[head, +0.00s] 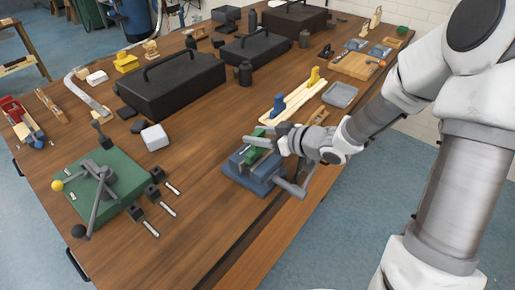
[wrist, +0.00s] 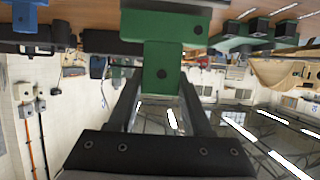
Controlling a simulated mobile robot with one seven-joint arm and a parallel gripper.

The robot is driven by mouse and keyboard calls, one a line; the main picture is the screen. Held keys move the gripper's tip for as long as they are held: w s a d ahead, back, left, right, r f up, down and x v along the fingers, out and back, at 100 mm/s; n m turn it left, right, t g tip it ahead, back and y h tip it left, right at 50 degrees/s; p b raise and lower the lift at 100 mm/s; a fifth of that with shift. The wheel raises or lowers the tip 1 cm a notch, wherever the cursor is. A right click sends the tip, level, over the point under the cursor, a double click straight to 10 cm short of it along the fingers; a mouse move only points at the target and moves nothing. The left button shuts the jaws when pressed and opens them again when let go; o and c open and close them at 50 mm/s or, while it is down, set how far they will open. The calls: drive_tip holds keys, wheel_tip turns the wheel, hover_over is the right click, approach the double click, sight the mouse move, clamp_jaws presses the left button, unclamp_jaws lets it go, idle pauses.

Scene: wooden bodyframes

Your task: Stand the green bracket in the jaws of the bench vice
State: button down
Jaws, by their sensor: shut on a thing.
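The green bracket (head: 257,153) is at the blue bench vice (head: 247,180), at the height of its jaws. My gripper (head: 272,143) reaches in from the right, and its fingers lie along the bracket. In the wrist view the bracket (wrist: 162,62) shows close up, with a dark hole in its face, and its stem runs between the two fingers of my gripper (wrist: 160,88), which is shut on it. The bracket's wider part is at the top of that view, by a grey bar. I cannot tell whether its lower edge is between the jaws or just above them.
A green plate (head: 85,190) with a dark lever and black blocks lies left of the vice. A white box (head: 155,137) and a black toolbox (head: 172,84) stand behind. A cream rail with pegs (head: 287,102) lies beyond the vice. Table between plate and vice is mostly clear.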

sight(260, 148)
drive_tip(key=shift+f+b, duration=0.35)
drive_tip(key=shift+f, duration=1.65)
drive_tip(key=shift+f, duration=0.1)
drive_tip(key=shift+f, duration=0.15)
drive_tip(key=shift+c, duration=1.6)
unclamp_jaws()
drive_tip(key=shift+s+d+r, duration=0.1)
drive_tip(key=shift+d+r, duration=0.05)
drive_tip(key=shift+r, duration=0.2)
drive_tip(key=p+v, duration=0.1)
drive_tip(key=v, duration=1)
drive_tip(key=shift+s+d+r+p, duration=0.15)
drive_tip(key=shift+s+r+p, duration=0.1)
drive_tip(key=shift+p, duration=0.1)
